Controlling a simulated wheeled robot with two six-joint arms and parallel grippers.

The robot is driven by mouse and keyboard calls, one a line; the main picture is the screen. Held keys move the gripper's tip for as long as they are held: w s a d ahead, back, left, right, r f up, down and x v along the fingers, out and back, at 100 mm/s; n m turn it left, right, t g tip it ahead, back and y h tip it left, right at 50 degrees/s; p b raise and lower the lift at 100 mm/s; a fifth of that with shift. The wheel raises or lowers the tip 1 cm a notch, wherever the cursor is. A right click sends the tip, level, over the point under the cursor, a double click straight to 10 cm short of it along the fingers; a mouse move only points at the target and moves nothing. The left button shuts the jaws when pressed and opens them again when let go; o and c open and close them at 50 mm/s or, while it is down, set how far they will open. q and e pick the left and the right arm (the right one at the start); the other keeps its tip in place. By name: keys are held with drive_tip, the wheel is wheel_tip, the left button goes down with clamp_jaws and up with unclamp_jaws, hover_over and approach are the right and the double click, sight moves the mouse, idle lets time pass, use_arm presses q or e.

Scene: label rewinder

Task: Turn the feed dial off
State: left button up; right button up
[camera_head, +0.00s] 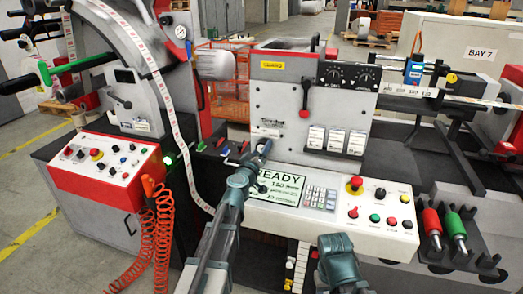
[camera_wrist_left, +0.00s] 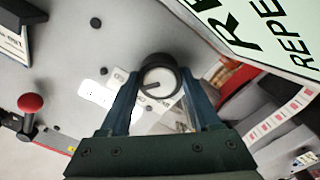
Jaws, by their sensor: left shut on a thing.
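The feed dial is a round dark knob (camera_wrist_left: 158,78) with a pale face and a dark pointer mark, on the light grey panel of the machine. In the left wrist view it sits between the two finger ends of my left gripper (camera_wrist_left: 160,90), which is shut on it. In the head view my left gripper (camera_head: 257,153) reaches the panel just above the READY screen, and the fingers mostly hide the dial there. My right arm shows at the bottom centre of the head view, but its gripper fingers are not visible.
The READY screen (camera_head: 281,189) lies just below my left gripper. A red-knobbed lever (camera_head: 305,100) stands to the right on the panel. A red-edged button box (camera_head: 105,170) and a coiled orange hose (camera_head: 155,230) are at the left. Red and green rollers (camera_head: 455,226) sit at the right.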

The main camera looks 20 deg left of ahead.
use_arm(q)
drive_tip(key=n, duration=0.3)
drive_tip(key=shift+n, duration=2.1)
drive_tip(key=o, duration=1.4)
